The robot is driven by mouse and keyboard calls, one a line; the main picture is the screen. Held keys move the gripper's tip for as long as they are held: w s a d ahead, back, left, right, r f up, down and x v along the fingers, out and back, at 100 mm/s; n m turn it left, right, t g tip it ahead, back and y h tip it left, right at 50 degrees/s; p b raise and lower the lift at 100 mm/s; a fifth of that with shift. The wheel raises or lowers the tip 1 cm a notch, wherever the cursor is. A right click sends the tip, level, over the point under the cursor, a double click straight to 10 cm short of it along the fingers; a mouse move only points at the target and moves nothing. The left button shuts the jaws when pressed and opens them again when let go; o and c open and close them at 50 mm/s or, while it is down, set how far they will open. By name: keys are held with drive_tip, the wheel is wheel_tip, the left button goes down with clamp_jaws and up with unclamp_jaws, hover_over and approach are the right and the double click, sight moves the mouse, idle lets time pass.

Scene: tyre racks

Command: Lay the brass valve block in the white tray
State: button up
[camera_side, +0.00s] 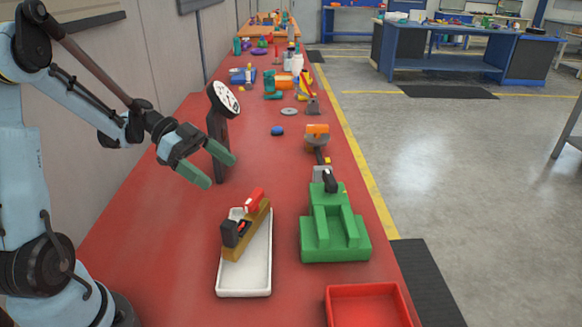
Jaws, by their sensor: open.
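The brass valve block (258,221), with black and red parts on top, is in the white tray (257,283). It sits toward the tray's far and left side, set at an angle to the tray's long sides. I cannot tell whether its base is flat on the tray floor or touches the left rim. My gripper (214,171) is open, with its two green fingers apart and nothing between them. It is above the red bench, up and left of the block and clear of it.
A dial gauge on a dark post (223,99) stands close behind my gripper. A green fixture (334,235) is right of the white tray, and a red tray (333,294) is at the front right. Several tools lie farther along the bench (150,225), whose left front is clear.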

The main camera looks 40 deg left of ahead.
drive_tip(key=s+d+r+n+t+y, duration=0.2)
drive_tip(key=s+d+n+y, duration=0.2)
drive_tip(key=d+n+y, duration=0.6)
drive_tip(key=shift+s+n+t+y, duration=0.35)
drive_tip(key=shift+n+y, duration=0.25)
drive_tip(key=shift+n, duration=0.6)
drive_tip(key=shift+f, duration=0.1)
